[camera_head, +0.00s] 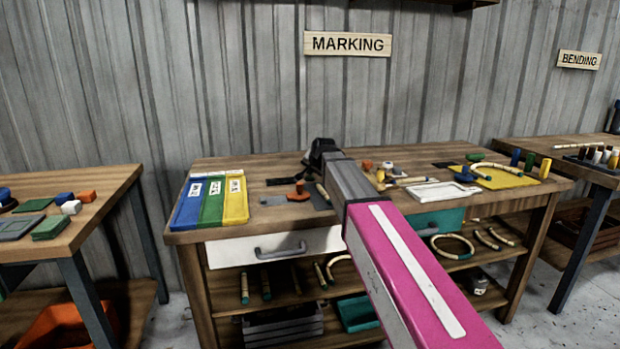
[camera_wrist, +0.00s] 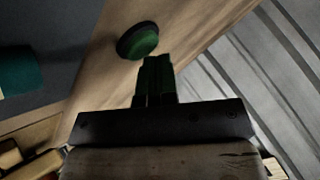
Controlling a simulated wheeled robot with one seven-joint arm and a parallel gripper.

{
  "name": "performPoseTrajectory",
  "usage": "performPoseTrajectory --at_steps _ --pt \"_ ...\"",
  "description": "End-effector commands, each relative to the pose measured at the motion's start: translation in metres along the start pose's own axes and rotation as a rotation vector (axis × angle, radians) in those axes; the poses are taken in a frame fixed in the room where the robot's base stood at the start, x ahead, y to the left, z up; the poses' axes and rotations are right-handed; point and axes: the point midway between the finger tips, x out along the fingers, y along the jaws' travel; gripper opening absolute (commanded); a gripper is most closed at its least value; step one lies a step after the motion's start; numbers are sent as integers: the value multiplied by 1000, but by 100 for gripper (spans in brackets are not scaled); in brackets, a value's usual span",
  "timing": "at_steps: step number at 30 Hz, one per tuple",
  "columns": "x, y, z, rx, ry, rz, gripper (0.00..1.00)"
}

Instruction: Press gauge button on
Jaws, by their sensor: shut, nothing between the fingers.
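In the wrist view, a round dark-green button-like piece (camera_wrist: 138,41) stands on the wooden table top, just beyond my fingertips and slightly left. I cannot tell for certain that it is the gauge button, nor whether it is pressed. My gripper (camera_wrist: 157,64) is shut and empty, its fingertips close to this piece. I cannot tell whether they touch. In the head view, my gripper (camera_head: 322,152) is a dark shape over the back of the marking table (camera_head: 285,176). My arm hides part of the table, and I cannot make out the green piece there.
Blue, green and yellow trays (camera_head: 209,202) lie at the table's left. An orange piece (camera_head: 299,192) is left of my arm. A white tray (camera_head: 444,194) and a yellow mat (camera_head: 500,179) are on the right. The corrugated wall (camera_head: 250,80) stands behind.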

Motion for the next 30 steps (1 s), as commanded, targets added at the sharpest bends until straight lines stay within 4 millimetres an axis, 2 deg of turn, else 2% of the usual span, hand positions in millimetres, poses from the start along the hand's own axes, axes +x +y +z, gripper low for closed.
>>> performPoseTrajectory --at_steps 14,30 --pt "4 3 3 0 -1 0 0" --pt "-2 -1 -1 0 -1 1 0"
